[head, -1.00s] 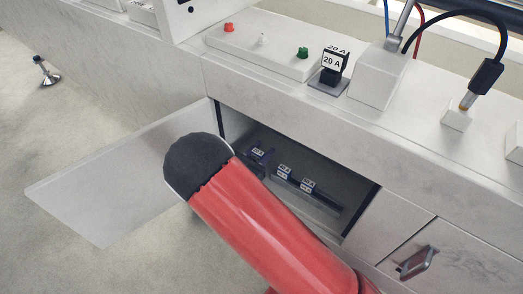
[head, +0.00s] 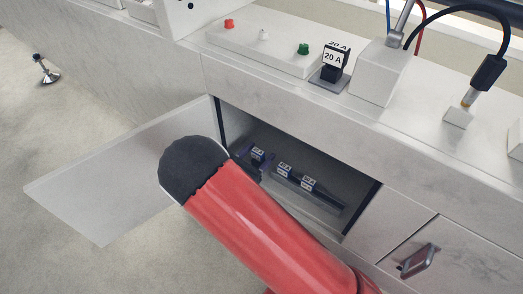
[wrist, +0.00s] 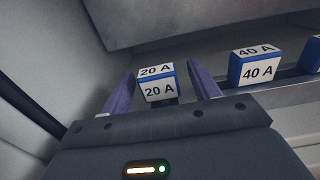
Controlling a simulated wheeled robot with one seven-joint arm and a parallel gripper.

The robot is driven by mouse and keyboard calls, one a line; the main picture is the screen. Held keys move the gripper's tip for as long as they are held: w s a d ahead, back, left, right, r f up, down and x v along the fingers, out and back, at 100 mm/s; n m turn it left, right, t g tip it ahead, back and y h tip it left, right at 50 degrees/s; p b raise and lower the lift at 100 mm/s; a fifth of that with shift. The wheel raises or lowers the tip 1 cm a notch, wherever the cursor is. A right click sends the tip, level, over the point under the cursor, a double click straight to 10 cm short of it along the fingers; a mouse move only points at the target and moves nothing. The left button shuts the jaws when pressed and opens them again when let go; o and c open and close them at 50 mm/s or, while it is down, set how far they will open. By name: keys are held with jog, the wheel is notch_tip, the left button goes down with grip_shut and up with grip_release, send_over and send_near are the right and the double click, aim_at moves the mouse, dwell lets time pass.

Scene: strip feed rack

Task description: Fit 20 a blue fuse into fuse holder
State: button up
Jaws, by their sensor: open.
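A blue fuse with white faces marked 20 A (wrist: 158,84) stands in the open compartment, and it also shows in the head view (head: 257,155). My gripper (wrist: 163,82) is open, with one purple finger on each side of this fuse. I see gaps between the fuse and the fingers. A black fuse holder (head: 333,73) on a grey base stands on the bench top, with 20 A labels on its top and front. My red arm hides part of the compartment in the head view.
A blue fuse marked 40 A (wrist: 256,66) stands to the right on the same rail, with another blue one at the wrist view's right edge. The compartment door (head: 120,175) hangs open at left. A white panel with red, white and green buttons (head: 262,45) lies on the bench.

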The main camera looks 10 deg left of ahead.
aim_at(256, 157)
jog(key=v, duration=0.6)
dwell(0.5)
